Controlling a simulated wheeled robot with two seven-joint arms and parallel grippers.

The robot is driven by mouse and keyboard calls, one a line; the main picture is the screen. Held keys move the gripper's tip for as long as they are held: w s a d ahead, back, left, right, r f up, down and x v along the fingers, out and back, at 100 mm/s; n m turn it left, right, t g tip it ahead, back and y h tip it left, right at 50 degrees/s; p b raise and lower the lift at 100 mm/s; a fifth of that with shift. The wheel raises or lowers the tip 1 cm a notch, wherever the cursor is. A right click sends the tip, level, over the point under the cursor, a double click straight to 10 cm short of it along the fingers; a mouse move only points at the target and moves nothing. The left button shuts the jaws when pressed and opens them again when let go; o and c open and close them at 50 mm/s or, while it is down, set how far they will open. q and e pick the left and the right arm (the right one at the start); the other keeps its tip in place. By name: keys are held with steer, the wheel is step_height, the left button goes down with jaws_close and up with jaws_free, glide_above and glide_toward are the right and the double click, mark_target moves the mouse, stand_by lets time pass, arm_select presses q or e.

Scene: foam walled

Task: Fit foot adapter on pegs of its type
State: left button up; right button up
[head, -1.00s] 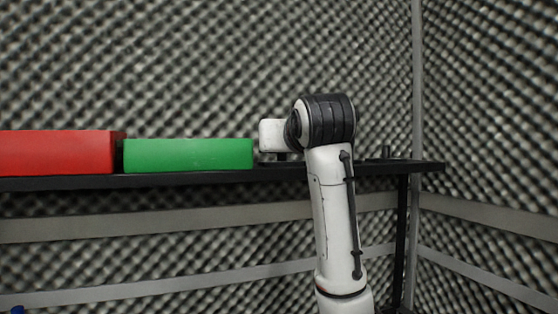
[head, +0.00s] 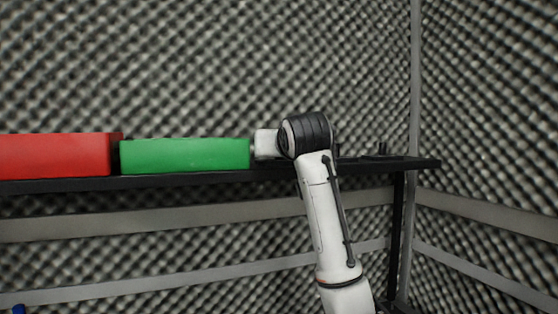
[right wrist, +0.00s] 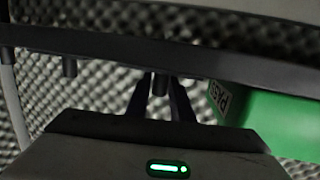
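In the head view my right arm reaches up to the black shelf (head: 60,185), and its gripper is hidden behind the wrist and forearm. In the right wrist view, which looks upside down, my right gripper (right wrist: 160,78) shows two dark fingers with a gap between them. A short dark peg (right wrist: 160,86) shows in that gap; I cannot tell whether it is between the fingers or beyond them. Another peg (right wrist: 69,66) stands to its left on a dark bar. I cannot make out a foot adapter. My left gripper is not in view.
A green box (head: 185,156) sits on the shelf just left of my right wrist, and its lettered end is close to the fingers in the wrist view. A red box (head: 55,155) is farther left. Small dark upright parts (head: 382,149) stand at the shelf's right end. Foam walls surround it.

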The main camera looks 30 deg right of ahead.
steer(key=c, duration=0.4)
jaws_close()
steer(key=shift+r, duration=0.1)
